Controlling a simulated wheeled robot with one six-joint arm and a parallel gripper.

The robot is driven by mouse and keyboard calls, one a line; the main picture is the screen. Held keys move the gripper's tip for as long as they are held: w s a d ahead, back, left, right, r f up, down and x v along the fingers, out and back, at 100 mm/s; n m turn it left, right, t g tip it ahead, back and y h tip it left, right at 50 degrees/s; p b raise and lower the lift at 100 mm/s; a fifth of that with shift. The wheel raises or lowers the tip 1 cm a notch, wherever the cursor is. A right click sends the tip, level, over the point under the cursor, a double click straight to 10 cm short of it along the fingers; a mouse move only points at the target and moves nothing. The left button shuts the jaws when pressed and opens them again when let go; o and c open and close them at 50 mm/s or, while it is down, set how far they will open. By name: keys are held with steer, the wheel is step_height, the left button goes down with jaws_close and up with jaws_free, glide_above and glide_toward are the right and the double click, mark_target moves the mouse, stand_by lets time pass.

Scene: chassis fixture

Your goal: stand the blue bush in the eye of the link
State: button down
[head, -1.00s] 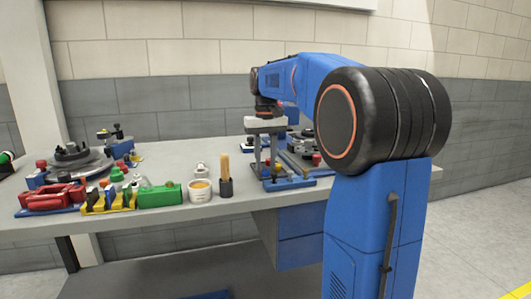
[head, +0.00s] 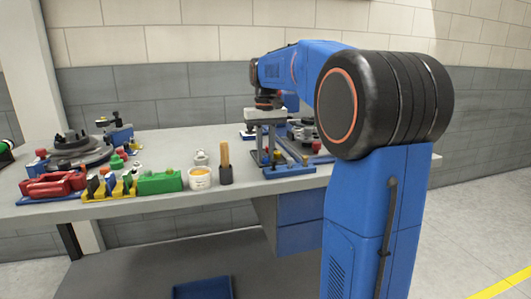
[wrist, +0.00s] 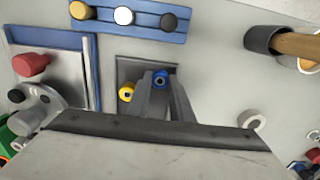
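The blue bush (wrist: 160,78) is a small blue ring with a dark hole, between my fingertips in the wrist view. My gripper (wrist: 160,84) looks shut on it, above a dark square plate (wrist: 128,68). A yellow bush (wrist: 126,92) is just left of the fingers. In the head view my gripper (head: 266,150) points straight down at the right part of the bench, and the bush is too small to tell there. I cannot make out the link's eye for certain; a grey rounded part (wrist: 42,112) with dark knobs lies at the left of the wrist view.
A blue rack (wrist: 147,20) with yellow, white and black pieces lies at the top. A blue frame (wrist: 50,40) and red knob (wrist: 31,64) are at left. A dark cup (wrist: 262,39) with a wooden handle and a grey ring (wrist: 253,121) are at right.

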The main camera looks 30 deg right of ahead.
mark_target(266, 157)
steer(key=shift+r, duration=0.15)
steer(key=shift+r, duration=0.85)
steer(key=shift+r, duration=0.15)
steer(key=shift+r, duration=1.35)
